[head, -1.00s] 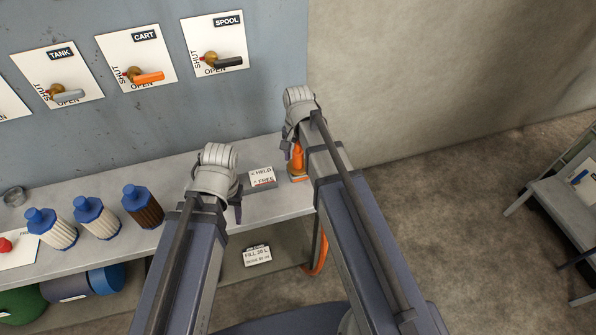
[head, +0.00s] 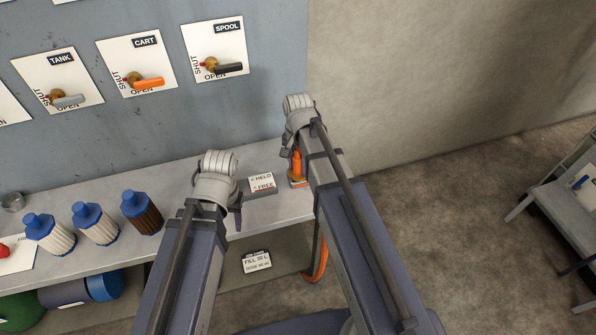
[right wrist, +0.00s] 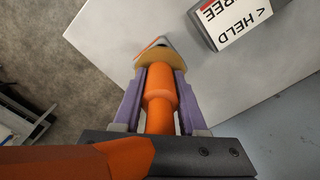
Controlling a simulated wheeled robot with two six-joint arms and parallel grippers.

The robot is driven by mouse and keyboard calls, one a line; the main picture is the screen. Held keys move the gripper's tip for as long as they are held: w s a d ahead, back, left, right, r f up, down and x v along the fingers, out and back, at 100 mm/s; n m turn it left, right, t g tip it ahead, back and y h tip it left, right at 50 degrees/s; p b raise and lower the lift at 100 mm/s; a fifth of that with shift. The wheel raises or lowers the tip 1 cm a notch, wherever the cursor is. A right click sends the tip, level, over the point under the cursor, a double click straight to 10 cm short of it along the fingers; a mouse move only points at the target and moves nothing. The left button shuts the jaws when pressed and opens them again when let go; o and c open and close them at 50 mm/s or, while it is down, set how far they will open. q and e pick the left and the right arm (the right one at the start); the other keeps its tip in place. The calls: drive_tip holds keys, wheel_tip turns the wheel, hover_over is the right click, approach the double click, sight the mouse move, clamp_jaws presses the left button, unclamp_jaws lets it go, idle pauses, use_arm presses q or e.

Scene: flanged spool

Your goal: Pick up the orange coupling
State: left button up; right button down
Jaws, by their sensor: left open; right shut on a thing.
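The orange coupling (right wrist: 160,96) stands between the two purple-grey fingers of my right gripper (right wrist: 160,78) in the right wrist view, and the fingers are shut on its sides. A brass-coloured collar (right wrist: 162,60) sits at its far end, near the bench surface. In the head view the coupling (head: 297,164) shows partly beside my right gripper (head: 291,152), at the right end of the bench; whether it touches the bench is unclear. My left gripper (head: 238,212) is open and empty near the bench's front edge, left of the coupling.
A HELD/FREE sign block (head: 261,184) stands just left of the coupling. Several blue-capped bottles (head: 97,223) stand at left. Lever valves, including SPOOL (head: 222,66), are on the wall panel behind.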

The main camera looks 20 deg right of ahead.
drive_tip(key=shift+r, duration=0.1)
idle(0.3)
wheel_tip(320, 180, up, 10)
drive_tip(key=p, duration=1)
